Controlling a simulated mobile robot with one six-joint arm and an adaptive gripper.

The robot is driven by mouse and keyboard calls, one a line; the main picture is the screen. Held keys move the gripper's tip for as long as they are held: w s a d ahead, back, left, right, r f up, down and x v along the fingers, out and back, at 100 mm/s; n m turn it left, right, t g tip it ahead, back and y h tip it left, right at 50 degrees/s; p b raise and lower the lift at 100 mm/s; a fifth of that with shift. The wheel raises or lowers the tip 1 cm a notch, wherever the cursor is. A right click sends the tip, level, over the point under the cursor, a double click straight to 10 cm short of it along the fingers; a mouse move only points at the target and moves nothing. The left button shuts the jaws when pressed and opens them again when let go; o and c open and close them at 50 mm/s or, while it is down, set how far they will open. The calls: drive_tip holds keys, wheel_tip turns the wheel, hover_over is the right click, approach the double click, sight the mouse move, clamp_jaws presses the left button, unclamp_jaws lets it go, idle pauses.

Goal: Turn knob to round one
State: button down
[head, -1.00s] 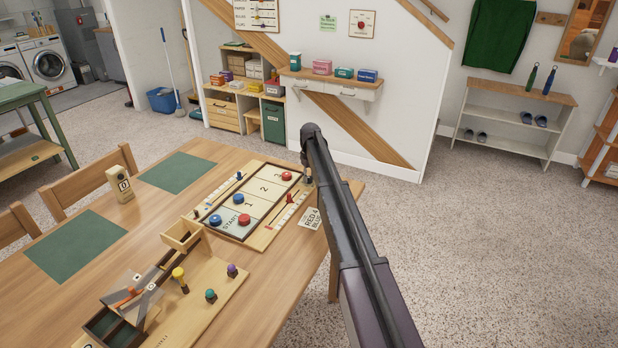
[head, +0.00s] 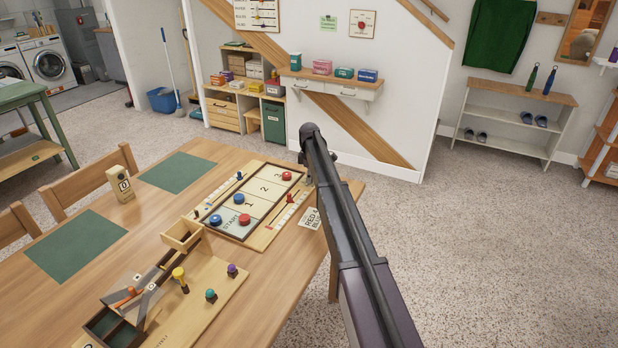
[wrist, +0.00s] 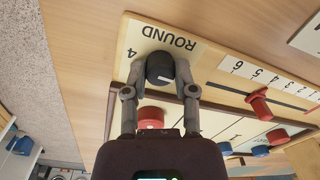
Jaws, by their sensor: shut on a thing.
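The black round knob (wrist: 160,68) sits on the wooden board end beside the printed word ROUND, seen upside down in the wrist view. A digit 4 shows to its left; other numbers are hidden by the knob and my fingers. A pale mark shows on the knob's side nearest my gripper's body. My gripper (wrist: 158,76) is shut on the knob, one finger on each side. In the head view, my gripper (head: 307,180) is at the far right end of the game board (head: 262,238), and my arm hides the knob.
A wooden ramp device (head: 180,300) with coloured pegs stands nearer. A small counter block (head: 123,185) and green mats (head: 177,172) are to the left.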

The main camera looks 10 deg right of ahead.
drive_tip(key=shift+w+n, duration=0.1)
drive_tip(key=shift+n, duration=0.4)
drive_tip(key=shift+c, duration=2.1)
unclamp_jaws()
drive_tip(key=shift+m, duration=0.4)
